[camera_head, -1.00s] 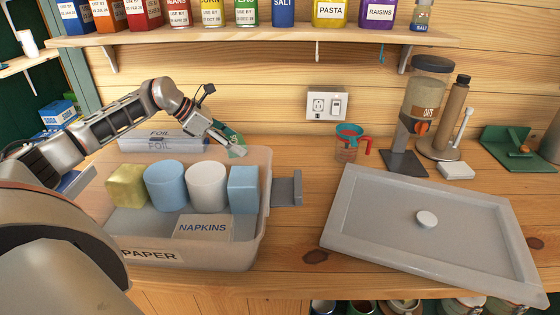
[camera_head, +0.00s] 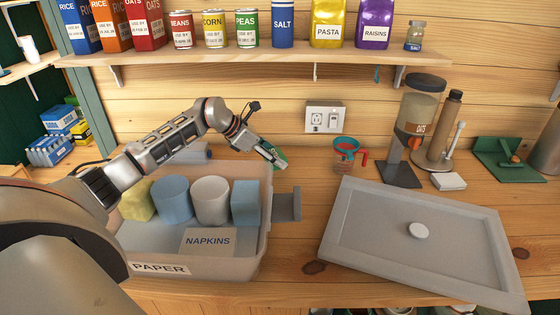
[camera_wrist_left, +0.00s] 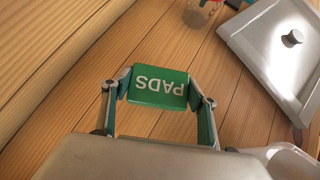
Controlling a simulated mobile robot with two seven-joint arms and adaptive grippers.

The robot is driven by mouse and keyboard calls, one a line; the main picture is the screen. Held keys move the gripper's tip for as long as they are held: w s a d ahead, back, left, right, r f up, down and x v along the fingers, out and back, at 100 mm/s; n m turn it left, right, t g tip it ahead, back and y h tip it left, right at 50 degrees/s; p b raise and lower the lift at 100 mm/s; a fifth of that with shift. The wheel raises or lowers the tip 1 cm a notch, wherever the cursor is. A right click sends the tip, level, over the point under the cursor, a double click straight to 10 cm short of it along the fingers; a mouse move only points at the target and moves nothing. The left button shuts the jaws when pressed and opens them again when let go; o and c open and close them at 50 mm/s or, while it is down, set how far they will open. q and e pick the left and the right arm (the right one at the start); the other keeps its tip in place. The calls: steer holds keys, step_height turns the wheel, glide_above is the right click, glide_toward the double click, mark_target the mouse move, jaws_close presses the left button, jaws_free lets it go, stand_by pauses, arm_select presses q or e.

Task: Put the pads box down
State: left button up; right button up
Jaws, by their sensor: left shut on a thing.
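The pads box is a small green box with white PADS lettering; it shows clearly in the left wrist view (camera_wrist_left: 158,87). My left gripper (camera_wrist_left: 158,90) is shut on it, one finger on each short side. In the head view the left gripper (camera_head: 272,156) is behind the bin's back right corner, with a bit of the green pads box (camera_head: 281,161) showing past the fingers. In the wrist view the counter's wood planks lie behind the box; I cannot tell whether the box touches them. My right gripper is not in view.
A clear PAPER bin (camera_head: 190,264) holds several rolls and blocks. A grey lid (camera_head: 375,265) lies front right. A measuring cup (camera_head: 345,155), an oats dispenser (camera_head: 415,120) and a small white box (camera_head: 449,181) stand behind. Bare counter shows between bin and cup.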

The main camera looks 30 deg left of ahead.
arm_select(q)
steer(key=shift+w+d, duration=0.45)
steer(key=shift+d, duration=0.3)
step_height(320, 180, down, 4)
steer(key=shift+r+b, duration=0.1)
steer(key=shift+b, duration=1.1)
steer(key=shift+r, duration=0.15)
steer(key=shift+f, duration=0.2)
steer(key=o, duration=1.1)
